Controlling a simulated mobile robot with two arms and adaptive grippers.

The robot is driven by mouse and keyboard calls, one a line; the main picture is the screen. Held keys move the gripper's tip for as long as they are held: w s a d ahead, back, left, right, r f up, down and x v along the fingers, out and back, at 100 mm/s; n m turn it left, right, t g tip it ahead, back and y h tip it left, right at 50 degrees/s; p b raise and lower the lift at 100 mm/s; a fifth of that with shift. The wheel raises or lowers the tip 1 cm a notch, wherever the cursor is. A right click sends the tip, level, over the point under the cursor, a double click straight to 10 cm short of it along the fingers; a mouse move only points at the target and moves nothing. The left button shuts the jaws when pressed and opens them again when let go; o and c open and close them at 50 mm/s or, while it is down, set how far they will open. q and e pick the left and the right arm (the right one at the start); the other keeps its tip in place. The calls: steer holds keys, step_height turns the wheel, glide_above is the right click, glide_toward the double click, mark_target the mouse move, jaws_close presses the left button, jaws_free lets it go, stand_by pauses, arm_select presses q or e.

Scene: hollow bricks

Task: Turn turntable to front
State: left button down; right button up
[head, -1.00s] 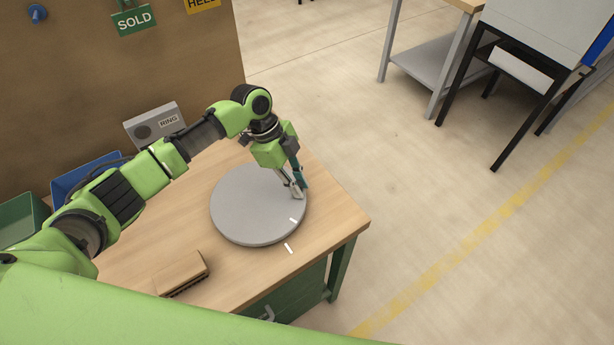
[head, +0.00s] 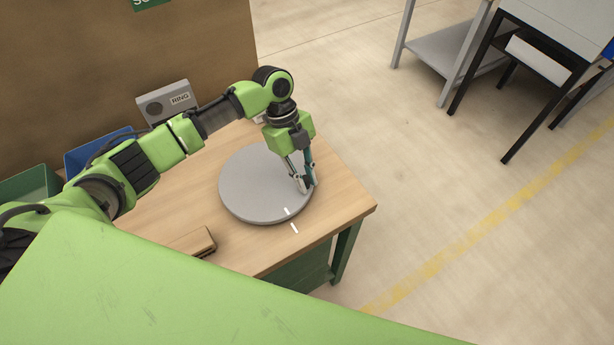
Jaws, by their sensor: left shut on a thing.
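The turntable (head: 250,180) is a round grey disc on the wooden workbench top. A white mark (head: 286,212) lies on its front rim, and a second white mark (head: 294,228) lies on the bench just in front of it. The two marks are nearly in line. My left gripper (head: 305,187) points down at the right edge of the turntable, shut on its rim; the exact contact is hard to see between the fingers. My right gripper is not in view.
A grey box labelled RING (head: 167,101) stands behind the turntable. Blue (head: 95,152) and green (head: 30,184) bins are at the left. A brown brush-like block (head: 192,243) lies front left, partly hidden by my body. Open floor lies right of the bench (head: 345,200).

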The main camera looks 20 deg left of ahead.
arm_select(q)
steer(key=shift+s, duration=0.1)
steer(key=c, duration=2)
jaws_free()
steer(key=shift+o, duration=0.2)
steer(key=v, duration=1.2)
